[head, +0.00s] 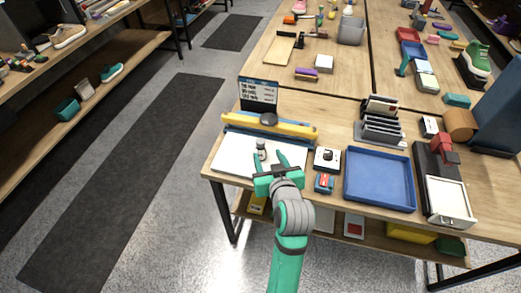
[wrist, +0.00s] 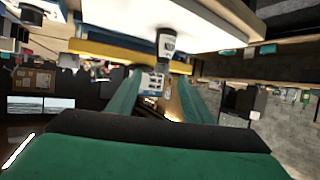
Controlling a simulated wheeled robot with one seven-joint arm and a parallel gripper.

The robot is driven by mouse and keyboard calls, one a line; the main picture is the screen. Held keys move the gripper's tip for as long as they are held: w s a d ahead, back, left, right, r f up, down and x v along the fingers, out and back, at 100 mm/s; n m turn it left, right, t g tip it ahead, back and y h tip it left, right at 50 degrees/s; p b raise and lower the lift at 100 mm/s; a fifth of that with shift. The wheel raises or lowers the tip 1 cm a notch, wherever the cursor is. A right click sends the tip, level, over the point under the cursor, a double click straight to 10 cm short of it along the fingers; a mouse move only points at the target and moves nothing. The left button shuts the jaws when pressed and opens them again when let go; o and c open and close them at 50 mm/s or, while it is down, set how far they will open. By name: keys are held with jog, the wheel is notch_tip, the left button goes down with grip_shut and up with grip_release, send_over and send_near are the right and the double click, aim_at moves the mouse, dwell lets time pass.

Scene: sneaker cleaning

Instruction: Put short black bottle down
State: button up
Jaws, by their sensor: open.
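The short black bottle (wrist: 168,44) with a pale label shows in the wrist view, which is upside down. Its base meets the white board. In the head view the small bottle (head: 260,147) stands on the white board (head: 232,158) at the table's front left, beside my left fingertip. My gripper (head: 269,161) is open, its green fingers pointing towards the bottle. In the wrist view the fingers (wrist: 158,78) are spread, and the bottle shows just past their tips. I cannot tell whether either finger touches it.
A yellow bar (head: 290,129) and a dark sign (head: 259,93) stand behind the board. The table's front edge is close.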

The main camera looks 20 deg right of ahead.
aim_at(261, 146)
jog(key=x, duration=1)
jog(key=shift+w+a+r, duration=0.1)
jog(key=shift+a, duration=0.15)
jog(key=shift+c, duration=0.7)
grip_shut()
